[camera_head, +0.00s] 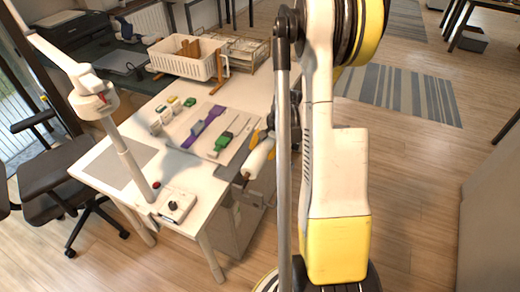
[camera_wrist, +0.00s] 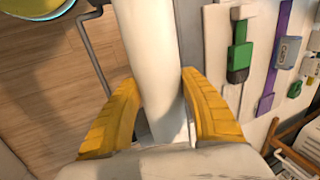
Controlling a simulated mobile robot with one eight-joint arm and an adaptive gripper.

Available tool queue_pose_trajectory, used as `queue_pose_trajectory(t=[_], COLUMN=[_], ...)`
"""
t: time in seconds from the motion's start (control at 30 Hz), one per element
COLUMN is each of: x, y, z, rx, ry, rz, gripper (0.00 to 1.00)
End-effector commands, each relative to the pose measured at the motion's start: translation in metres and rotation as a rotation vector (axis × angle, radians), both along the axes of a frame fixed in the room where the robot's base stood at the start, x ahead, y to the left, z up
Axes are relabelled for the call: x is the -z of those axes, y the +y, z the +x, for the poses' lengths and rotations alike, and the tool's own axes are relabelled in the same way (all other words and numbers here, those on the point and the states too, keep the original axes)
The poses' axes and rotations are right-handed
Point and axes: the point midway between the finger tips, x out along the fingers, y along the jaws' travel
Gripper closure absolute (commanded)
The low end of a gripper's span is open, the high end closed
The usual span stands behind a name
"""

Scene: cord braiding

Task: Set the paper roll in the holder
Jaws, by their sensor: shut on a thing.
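The paper roll (camera_wrist: 148,50) is a long white cylinder. In the wrist view it runs from the top edge down between the two yellow fingers of my gripper (camera_wrist: 162,112). My gripper is shut on it. In the head view the paper roll (camera_head: 260,158) is tilted at the right edge of the white table, with yellow finger parts beside it. A thin grey bent rod (camera_wrist: 92,58), which looks like part of the holder, stands left of the roll in the wrist view, apart from it. The rest of the holder is not clear.
A white basket (camera_head: 188,60) stands at the back, and a small control box (camera_head: 175,205) at the front. Open wooden floor lies right of the table.

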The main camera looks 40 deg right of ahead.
Motion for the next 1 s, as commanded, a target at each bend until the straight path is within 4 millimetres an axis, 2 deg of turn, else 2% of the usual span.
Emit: queue_pose_trajectory(t=[0.6,0.8,1.0], x=[0.071,0.081,0.081], y=[0.001,0.0,0.0], z=[0.0,0.0,0.0], rx=[-0.001,-0.001,-0.001], ry=[0.0,0.0,0.0], rz=[0.0,0.0,0.0], gripper=[0.91,0.91,0.91])
